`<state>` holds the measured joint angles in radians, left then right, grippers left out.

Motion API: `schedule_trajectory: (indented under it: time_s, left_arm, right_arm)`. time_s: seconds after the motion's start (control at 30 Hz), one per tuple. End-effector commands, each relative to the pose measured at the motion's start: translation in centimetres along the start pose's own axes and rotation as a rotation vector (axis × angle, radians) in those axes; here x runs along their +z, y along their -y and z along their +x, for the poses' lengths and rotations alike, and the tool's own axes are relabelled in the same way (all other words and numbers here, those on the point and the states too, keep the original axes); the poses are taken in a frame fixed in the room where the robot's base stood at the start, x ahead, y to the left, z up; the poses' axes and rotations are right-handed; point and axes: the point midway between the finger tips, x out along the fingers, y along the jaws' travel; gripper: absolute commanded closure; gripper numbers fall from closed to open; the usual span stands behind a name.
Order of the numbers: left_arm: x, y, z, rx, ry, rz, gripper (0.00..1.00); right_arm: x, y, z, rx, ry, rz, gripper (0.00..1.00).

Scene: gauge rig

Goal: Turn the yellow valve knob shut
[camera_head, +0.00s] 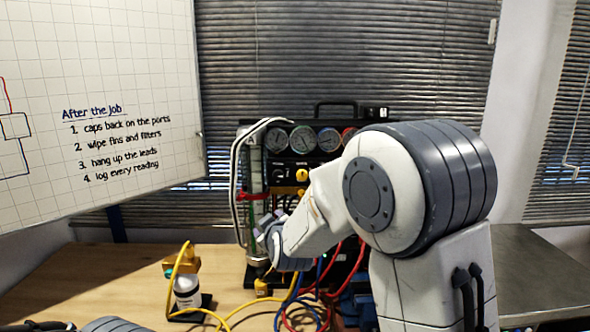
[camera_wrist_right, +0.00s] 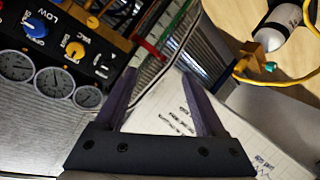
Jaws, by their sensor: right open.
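A yellow knob (camera_head: 302,175) sits on the dark face of the gauge rig (camera_head: 250,130), below the row of gauges. My left gripper is out of frame.
A blue knob (camera_wrist_right: 36,29) marked LOW is beside the VAC knob. Round gauges (camera_wrist_right: 48,82) line the panel. Red, blue and yellow hoses (camera_head: 325,290) hang and lie around the rig. A small cylinder (camera_head: 187,291) with a yellow hose stands left on the wooden table (camera_head: 105,275).

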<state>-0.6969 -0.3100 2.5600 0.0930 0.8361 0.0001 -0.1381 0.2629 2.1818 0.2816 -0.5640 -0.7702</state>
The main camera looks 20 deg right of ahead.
Motion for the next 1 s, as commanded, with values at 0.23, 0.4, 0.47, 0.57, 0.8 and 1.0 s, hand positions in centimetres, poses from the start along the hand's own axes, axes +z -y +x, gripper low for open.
schedule_trajectory:
  time_s: [0.23, 0.4, 0.47, 0.57, 0.8, 1.0]
  left_arm:
    - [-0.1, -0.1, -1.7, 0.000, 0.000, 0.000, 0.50]
    - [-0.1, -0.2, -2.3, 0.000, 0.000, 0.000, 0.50]
    - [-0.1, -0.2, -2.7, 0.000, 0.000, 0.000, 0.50]
    - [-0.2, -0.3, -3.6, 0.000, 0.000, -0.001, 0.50]
    - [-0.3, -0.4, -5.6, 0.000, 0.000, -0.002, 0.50]
    - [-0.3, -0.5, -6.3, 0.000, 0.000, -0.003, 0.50]
  right_arm:
    - [0.2, -11.4, 2.4, 0.358, -0.076, -0.138, 0.28]
    - [0.0, -13.1, 3.2, 0.409, -0.085, -0.162, 0.28]
    - [-0.1, -13.4, 3.9, 0.409, -0.085, -0.162, 0.28]
    - [-0.4, -14.1, 5.5, 0.406, -0.084, -0.161, 0.28]
    - [-0.9, -15.8, 9.6, 0.406, -0.086, -0.159, 0.28]
    - [-1.0, -16.4, 11.5, 0.405, -0.086, -0.160, 0.28]
